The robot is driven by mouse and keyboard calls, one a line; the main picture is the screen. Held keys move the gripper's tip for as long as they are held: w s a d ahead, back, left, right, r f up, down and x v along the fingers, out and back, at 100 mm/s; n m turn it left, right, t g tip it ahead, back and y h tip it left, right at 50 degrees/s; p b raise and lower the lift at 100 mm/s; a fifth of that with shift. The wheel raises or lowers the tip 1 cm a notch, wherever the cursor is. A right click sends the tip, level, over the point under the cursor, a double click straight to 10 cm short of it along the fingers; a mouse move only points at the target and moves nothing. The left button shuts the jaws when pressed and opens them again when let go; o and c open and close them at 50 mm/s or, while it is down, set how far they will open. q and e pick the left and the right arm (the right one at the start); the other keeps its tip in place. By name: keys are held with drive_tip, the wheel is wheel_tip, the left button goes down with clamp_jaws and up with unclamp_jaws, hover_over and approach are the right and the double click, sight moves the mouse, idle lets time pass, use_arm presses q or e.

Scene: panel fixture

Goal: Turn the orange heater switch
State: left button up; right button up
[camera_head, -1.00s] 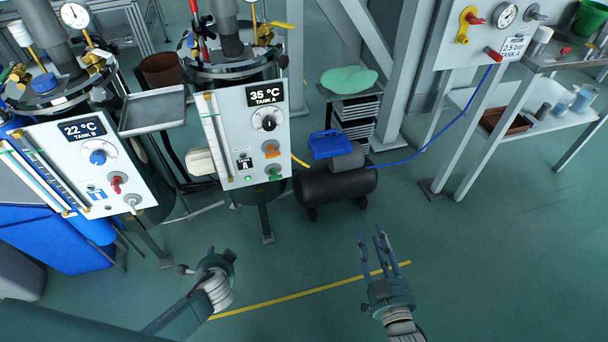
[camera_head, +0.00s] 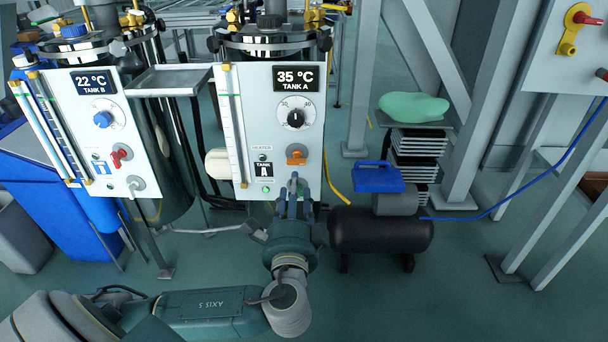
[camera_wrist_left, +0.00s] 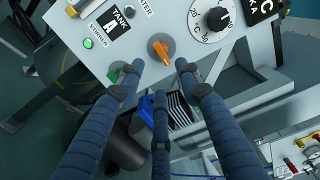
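The orange heater switch (camera_head: 296,155) sits on the white Tank A panel (camera_head: 262,124), below the black dial (camera_head: 295,117). It also shows in the left wrist view (camera_wrist_left: 161,52), just beyond the fingers. My left gripper (camera_head: 293,190) is below the switch in front of the panel's lower edge. Its three fingers are spread and hold nothing; in the left wrist view (camera_wrist_left: 158,85) the switch shows between and beyond the fingertips, apart from them. The fingers partly cover the lower knob of the panel in the head view. My right gripper is not in view.
The Tank B panel (camera_head: 101,130) with a blue knob and a red valve stands to the left. A grey tray (camera_head: 170,82) sits between the panels. A black compressor (camera_head: 380,232) with a blue toolbox (camera_head: 377,178) stands right of my left gripper. Floor at the lower right is clear.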

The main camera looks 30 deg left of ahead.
sight(297, 159)
use_arm(q)
drive_tip(key=b+x, duration=0.2)
drive_tip(key=x, duration=0.7)
drive_tip(key=shift+w+a, duration=0.1)
drive_tip(key=shift+a, duration=0.05)
drive_tip(key=shift+c, duration=0.5)
clamp_jaws()
